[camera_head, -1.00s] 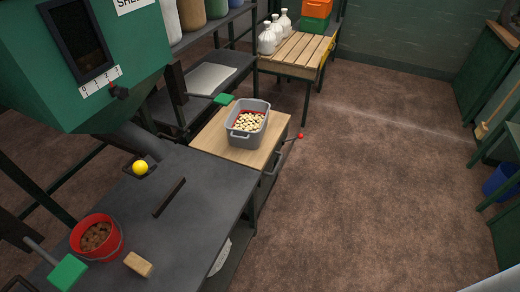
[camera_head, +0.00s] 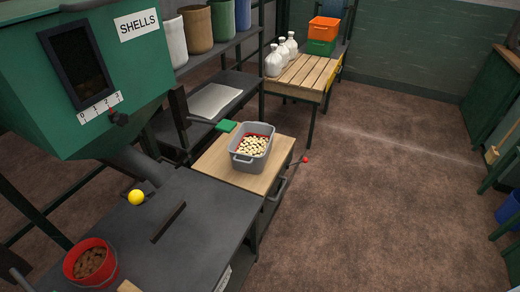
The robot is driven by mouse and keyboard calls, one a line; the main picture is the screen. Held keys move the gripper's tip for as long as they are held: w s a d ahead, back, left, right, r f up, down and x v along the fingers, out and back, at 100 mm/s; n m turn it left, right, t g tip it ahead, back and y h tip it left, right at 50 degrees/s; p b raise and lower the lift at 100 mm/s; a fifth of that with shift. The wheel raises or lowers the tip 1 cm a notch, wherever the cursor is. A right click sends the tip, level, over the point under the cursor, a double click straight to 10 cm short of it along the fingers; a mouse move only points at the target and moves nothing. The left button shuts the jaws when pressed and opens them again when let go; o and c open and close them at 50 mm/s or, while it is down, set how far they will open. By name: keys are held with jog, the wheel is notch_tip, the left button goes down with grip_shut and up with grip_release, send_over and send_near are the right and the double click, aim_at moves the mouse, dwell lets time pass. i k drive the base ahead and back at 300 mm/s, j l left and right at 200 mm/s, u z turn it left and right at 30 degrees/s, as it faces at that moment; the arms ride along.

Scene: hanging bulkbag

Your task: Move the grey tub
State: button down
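The grey tub (camera_head: 243,162) stands upright on a light wooden top (camera_head: 216,163) near the middle of the view. It has handles at its ends and holds many pale pieces, with some red showing along the inside far edge. My gripper is not in view, and nothing is seen touching the tub.
A dark bench (camera_head: 190,236) adjoins the wooden top, with a red bucket (camera_head: 90,262) and a yellow ball (camera_head: 136,197). The green SHELLS hopper (camera_head: 150,85) overhangs the left. A slatted table (camera_head: 299,78) holds white jugs (camera_head: 274,62) and crates. Brown floor (camera_head: 390,200) is clear at right.

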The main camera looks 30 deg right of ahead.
aim_at(249, 148)
jog(key=i+l+u, duration=0.1)
jog(key=l, duration=0.2)
jog(key=i+l+u, duration=0.1)
jog(key=l, duration=0.25)
jog(key=i+l+u, duration=0.15)
jog(key=l, duration=0.2)
jog(key=i+l+u, duration=0.1)
jog(key=l, duration=0.25)
